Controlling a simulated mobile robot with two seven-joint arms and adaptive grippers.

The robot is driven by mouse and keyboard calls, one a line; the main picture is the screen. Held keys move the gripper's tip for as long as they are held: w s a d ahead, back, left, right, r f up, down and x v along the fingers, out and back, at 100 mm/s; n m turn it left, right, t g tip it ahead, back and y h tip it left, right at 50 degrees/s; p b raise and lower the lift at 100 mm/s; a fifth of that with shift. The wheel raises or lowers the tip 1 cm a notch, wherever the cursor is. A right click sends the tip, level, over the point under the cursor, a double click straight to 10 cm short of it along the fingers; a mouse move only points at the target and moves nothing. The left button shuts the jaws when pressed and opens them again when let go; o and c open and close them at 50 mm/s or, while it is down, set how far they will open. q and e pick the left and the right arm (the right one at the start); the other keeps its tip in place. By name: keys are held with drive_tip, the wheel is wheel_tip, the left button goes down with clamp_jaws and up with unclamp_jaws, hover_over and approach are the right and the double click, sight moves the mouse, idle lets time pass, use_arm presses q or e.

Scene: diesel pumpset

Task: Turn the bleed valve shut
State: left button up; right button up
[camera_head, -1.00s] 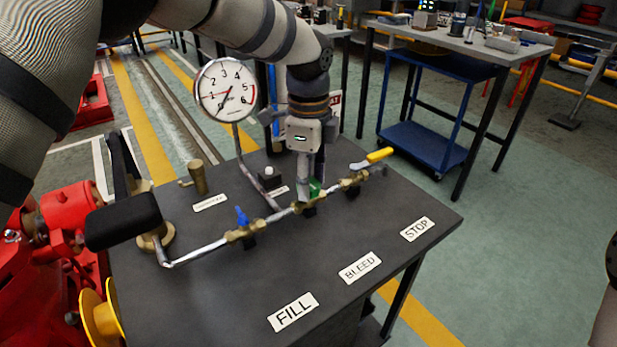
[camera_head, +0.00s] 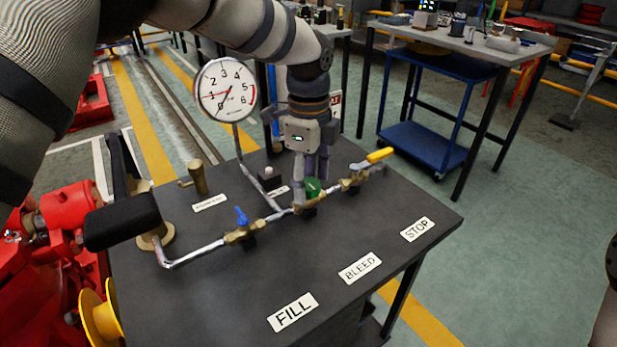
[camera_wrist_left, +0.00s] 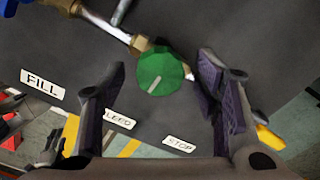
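The bleed valve has a round green knob (camera_head: 313,187) and is the middle valve on the pipe, behind the BLEED label (camera_head: 360,268). My left gripper (camera_head: 311,192) points down at it from above. In the left wrist view, the green knob (camera_wrist_left: 160,73) carries a pale line and lies between the spread fingers of my left gripper (camera_wrist_left: 158,98). The fingers are open and I cannot see contact. My right gripper is out of view.
A blue-handled valve (camera_head: 242,220) is left of the knob, and a yellow-handled valve (camera_head: 364,170) is right of it. A pressure gauge (camera_head: 225,90) and a brass fitting (camera_head: 198,177) stand behind the pipe. The front of the dark bench top (camera_head: 235,285) is clear.

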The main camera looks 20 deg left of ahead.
sight(309, 184)
use_arm(q)
wheel_tip(309, 184, up, 12)
idle(0.5)
